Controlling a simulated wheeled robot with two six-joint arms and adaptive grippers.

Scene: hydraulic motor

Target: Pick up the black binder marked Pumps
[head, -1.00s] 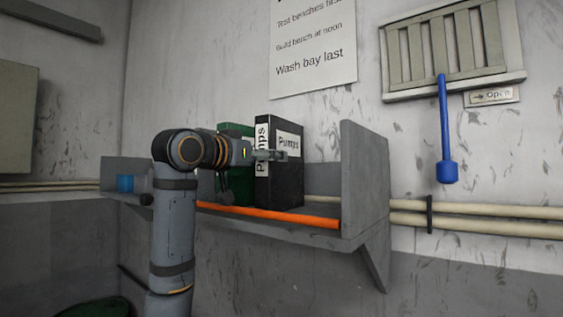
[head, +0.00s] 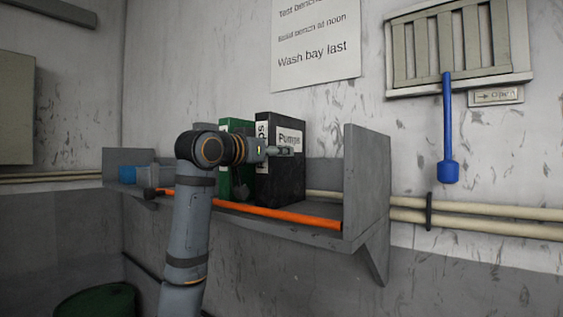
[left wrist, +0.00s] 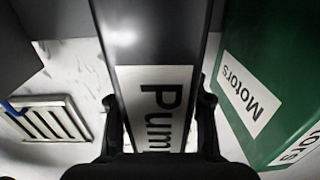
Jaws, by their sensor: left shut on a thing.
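The black binder marked Pumps (head: 283,180) stands upright on the grey wall shelf (head: 325,215), near its right end. White labels show on its spine and side. My left gripper (head: 281,151) is shut on it at about mid-height, one finger lying across its side label. In the left wrist view the binder (left wrist: 155,45) fills the middle, with the gripper fingers (left wrist: 158,105) on either side of it. My wrist hides part of the spine. I cannot tell whether its base touches the shelf. My right gripper is not in view.
A green binder marked Motors (left wrist: 262,80) stands close beside the black one, to its left in the head view (head: 237,127). An orange rail (head: 280,215) runs along the shelf's front edge. The shelf's end panel (head: 366,180) rises to the right. A blue cup (head: 147,176) is far left.

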